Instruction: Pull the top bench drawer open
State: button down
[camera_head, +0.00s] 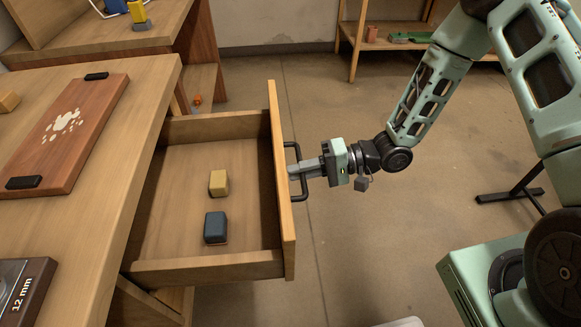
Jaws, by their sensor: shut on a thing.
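The top bench drawer (200,272) is pulled well out from the wooden bench (90,215), and its inside shows. A yellow block (219,183) and a dark blue-grey block (216,228) lie in it. The black bar handle (304,190) is on the outer face of the drawer front (283,200). My gripper (297,171) reaches in from the right and is shut on the handle. The fingertips partly hide the handle's middle.
A wooden board with black end grips (95,130) and a dark box marked 12 mm (25,290) lie on the bench top. A second bench (95,35) and a low shelf (385,45) stand behind. A black stand foot (510,195) is at right. The floor (400,230) beside the drawer is largely clear.

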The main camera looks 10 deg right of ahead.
jog(key=shift+d, duration=0.1)
jog(key=c, duration=1.5)
grip_release()
jog(key=shift+c, duration=0.2)
jog(key=p+v, duration=0.1)
jog(key=v, duration=1.6)
jog(key=shift+d, duration=0.2)
jog(key=shift+s, duration=0.1)
